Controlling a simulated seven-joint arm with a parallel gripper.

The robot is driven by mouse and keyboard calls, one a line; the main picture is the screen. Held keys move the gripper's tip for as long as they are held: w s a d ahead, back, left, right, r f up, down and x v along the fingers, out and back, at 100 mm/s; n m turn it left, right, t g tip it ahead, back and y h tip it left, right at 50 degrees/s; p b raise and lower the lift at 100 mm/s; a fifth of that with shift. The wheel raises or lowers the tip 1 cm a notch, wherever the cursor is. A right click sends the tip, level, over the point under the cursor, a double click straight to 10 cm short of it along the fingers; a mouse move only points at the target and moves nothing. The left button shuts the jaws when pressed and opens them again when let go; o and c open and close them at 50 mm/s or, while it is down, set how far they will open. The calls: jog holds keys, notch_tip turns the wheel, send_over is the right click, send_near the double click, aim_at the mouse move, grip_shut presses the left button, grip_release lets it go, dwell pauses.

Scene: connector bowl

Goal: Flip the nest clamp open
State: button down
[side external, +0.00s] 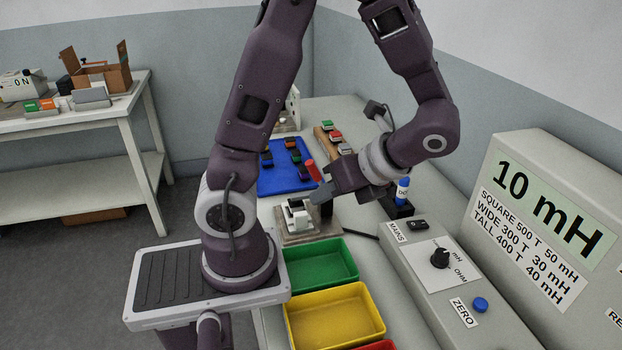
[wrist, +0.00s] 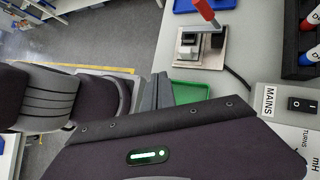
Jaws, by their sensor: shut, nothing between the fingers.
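The nest (side external: 296,237) is a pale plate carrying a white block with dark parts (side external: 297,212). It also shows at the top of the wrist view (wrist: 181,62). The clamp's red handle (side external: 313,170) stands raised and tilted, its top leaning left. In the wrist view the handle (wrist: 205,11) rises from a dark post (wrist: 217,41) at the plate's right side. My gripper (side external: 325,194) is shut and empty, close beside the clamp in the side view and covering the handle's lower part. Whether it touches the clamp cannot be told. Its grey fingers (wrist: 158,92) partly show in the wrist view.
Green (side external: 320,262) and yellow (side external: 335,316) bins stand in front of the nest. A blue tray (side external: 274,181) of small parts lies behind it. A blue-capped probe in a dark holder (side external: 397,207) and the meter console (side external: 440,265) stand to the right.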

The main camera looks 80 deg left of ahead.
jog(key=w+a+f+m+g+y, duration=0.2)
jog(key=a+f+m+y, duration=0.3)
jog(key=m, duration=0.6)
jog(key=shift+w+f+m+y, duration=0.35)
jog(key=shift+f+y, duration=0.35)
jog(key=shift+y, duration=0.3)
jog(key=shift+a, duration=0.2)
jog(key=x, duration=0.9)
jog(key=shift+s+a, duration=0.2)
jog(key=shift+s, duration=0.1)
jog(key=w, duration=0.1)
jog(key=w+r, duration=0.1)
jog(key=w+a, duration=0.1)
jog(key=shift+w+r, duration=0.2)
jog(key=shift+w, duration=0.1)
